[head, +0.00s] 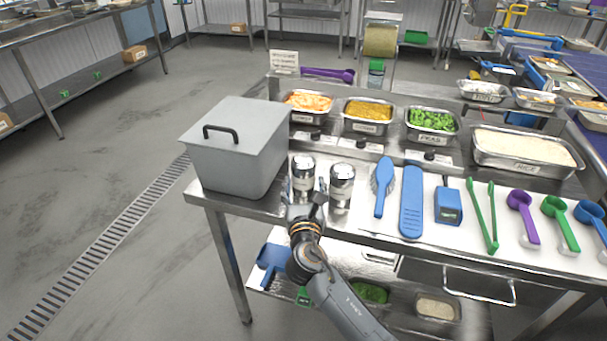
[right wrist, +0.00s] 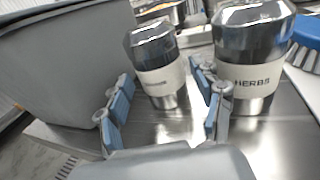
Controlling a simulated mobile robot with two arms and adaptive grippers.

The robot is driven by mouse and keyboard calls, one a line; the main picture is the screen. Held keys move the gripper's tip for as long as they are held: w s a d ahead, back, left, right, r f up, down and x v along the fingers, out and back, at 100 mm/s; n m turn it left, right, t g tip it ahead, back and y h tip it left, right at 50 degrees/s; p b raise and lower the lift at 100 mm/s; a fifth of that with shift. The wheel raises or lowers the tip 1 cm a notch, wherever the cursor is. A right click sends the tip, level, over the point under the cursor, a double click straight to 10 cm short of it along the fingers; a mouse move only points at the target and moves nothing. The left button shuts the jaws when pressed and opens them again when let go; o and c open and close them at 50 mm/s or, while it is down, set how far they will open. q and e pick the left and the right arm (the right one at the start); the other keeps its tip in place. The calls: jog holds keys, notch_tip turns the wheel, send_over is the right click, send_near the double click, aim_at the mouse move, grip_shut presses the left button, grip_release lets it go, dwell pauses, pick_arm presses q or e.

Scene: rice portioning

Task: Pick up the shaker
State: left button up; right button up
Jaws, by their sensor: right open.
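Two metal shakers with white label bands stand upright on the steel table. The left shaker (head: 303,172) also shows in the right wrist view (right wrist: 160,82), its label too blurred to read. The right shaker (head: 342,182) reads "HERBS" in the right wrist view (right wrist: 247,78). My right gripper (head: 307,200) is open and empty at the table's front edge, just in front of the left shaker. In the right wrist view its fingers (right wrist: 165,105) frame the left shaker, which stands beyond the tips. The right finger overlaps the HERBS shaker's edge in the picture. My left gripper is not in view.
A grey lidded box (head: 235,150) stands close on the left. A blue brush (head: 382,185) and other blue, green and purple tools lie to the right. Food pans, including rice (head: 525,168), stand behind. Bare steel lies before the shakers.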

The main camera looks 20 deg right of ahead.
jog(key=x, duration=0.4)
jog(key=shift+w+f, duration=0.1)
jog(key=shift+w, duration=0.3)
jog(key=shift+s, duration=0.1)
jog(key=shift+c, duration=0.2)
jog(key=c, duration=1)
